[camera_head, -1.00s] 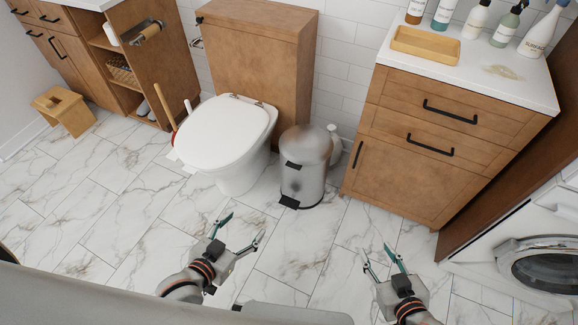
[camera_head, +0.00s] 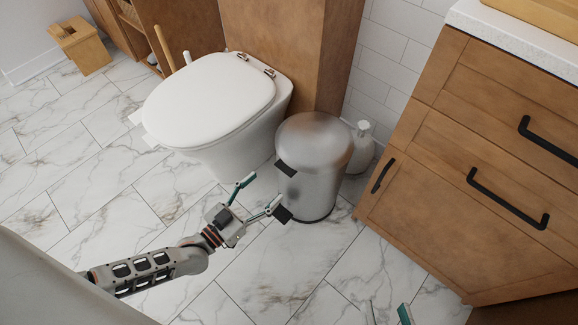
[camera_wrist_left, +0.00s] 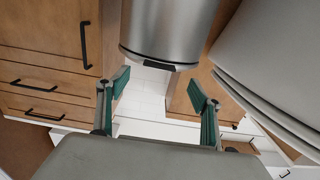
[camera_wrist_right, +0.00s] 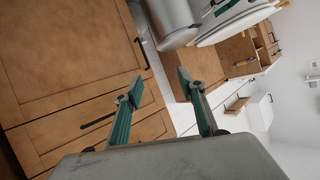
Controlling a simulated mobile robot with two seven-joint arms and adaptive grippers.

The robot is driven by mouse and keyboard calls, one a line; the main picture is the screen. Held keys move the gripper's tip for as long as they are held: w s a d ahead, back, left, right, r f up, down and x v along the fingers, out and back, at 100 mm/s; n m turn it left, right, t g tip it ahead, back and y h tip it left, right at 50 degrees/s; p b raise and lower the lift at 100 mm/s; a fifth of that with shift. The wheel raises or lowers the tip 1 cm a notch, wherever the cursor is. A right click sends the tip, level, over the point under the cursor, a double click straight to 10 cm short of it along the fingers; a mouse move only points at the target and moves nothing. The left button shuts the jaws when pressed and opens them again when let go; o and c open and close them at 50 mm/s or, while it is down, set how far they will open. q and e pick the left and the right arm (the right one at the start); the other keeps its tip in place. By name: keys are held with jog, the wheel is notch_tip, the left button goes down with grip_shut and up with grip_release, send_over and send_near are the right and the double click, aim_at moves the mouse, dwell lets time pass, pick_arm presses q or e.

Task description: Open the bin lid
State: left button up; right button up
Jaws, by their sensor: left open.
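The bin (camera_head: 312,170) is a grey metal pedal bin standing upright on the floor, with its domed lid (camera_head: 314,138) shut. A black tab (camera_head: 286,168) sits at the lid's front edge, and a black pedal (camera_head: 283,214) is at the base. The bin also shows in the left wrist view (camera_wrist_left: 170,30) and the right wrist view (camera_wrist_right: 172,20). My left gripper (camera_head: 259,194) is open and empty, just in front of the bin near the pedal; I cannot tell whether it touches. My right gripper (camera_wrist_right: 160,82) is open and empty; only its fingertips show at the head view's bottom edge.
A white toilet (camera_head: 215,110) with its lid down stands left of the bin. A wooden cabinet (camera_head: 450,170) with black handles is on the right. A white bottle-like object (camera_head: 362,145) is behind the bin. Marble floor (camera_head: 290,270) in front is clear.

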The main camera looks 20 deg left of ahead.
pick_arm(q)
jog(key=b+x, duration=0.1)
jog(key=x, duration=0.6)
jog(key=shift+w, duration=0.3)
pick_arm(e)
jog(key=shift+s+a+f+m, duration=0.1)
jog(key=shift+s+a+m, duration=0.1)
jog(key=shift+a+m, duration=0.25)
jog(key=shift+s+a+f+m, duration=0.1)
jog(key=shift+s+a+m, duration=0.1)
jog(key=shift+a+m, duration=0.25)
pick_arm(q)
jog(key=shift+d+r, duration=0.1)
jog(key=shift+c, duration=0.3)
